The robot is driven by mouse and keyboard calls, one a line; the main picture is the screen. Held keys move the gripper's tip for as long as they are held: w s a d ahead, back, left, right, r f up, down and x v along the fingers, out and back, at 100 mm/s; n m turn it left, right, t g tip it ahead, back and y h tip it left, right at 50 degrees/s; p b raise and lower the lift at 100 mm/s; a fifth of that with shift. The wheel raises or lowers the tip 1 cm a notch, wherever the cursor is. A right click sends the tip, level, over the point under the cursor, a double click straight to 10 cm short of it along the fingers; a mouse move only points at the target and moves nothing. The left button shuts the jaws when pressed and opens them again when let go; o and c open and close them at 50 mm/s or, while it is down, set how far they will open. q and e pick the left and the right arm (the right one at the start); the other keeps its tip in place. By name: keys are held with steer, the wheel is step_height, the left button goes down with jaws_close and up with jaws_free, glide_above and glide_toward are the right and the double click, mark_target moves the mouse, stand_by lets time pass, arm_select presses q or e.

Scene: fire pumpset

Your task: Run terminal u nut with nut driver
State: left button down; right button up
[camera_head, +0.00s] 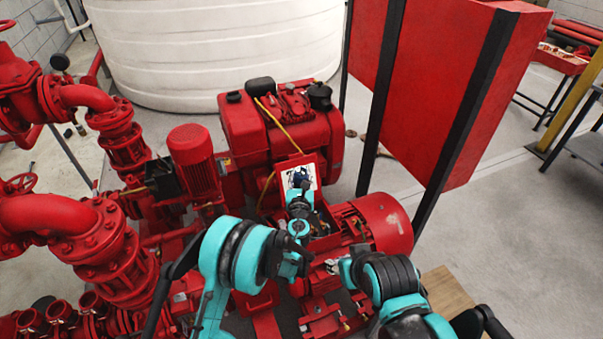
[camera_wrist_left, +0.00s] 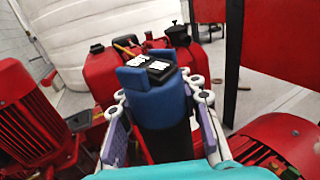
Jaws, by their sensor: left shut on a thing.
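My left gripper (camera_head: 299,207) is shut on a blue and black tool, which looks like the nut driver (camera_wrist_left: 160,108). In the left wrist view its fingers (camera_wrist_left: 157,98) press on both sides of the tool's blue body. The gripper is over the open terminal box (camera_head: 322,222) on the red motor (camera_head: 383,221), in front of a white panel (camera_head: 311,171) with a dark drawing. The terminal u nut cannot be made out; the gripper and arm cover part of the box. My right gripper (camera_head: 333,267) is low beside the motor; its jaws are too small to read.
Red pumps and pipes (camera_head: 60,225) fill the left side. A red engine (camera_head: 270,130) stands behind the terminal box. A tall red cabinet (camera_head: 440,90) with black posts rises at the right. A white tank (camera_head: 210,50) is at the back. Open floor lies right of the motor.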

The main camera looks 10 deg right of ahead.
arm_select(q)
steer(key=shift+f+b, duration=0.15)
steer(key=shift+b, duration=0.25)
step_height(320, 180, down, 8)
steer(key=b, duration=0.2)
steer(key=shift+f, duration=0.6)
stand_by(4.0)
steer(key=shift+r, duration=0.1)
step_height(320, 180, up, 6)
steer(key=shift+f+p, duration=0.1)
steer(key=shift+p, duration=0.95)
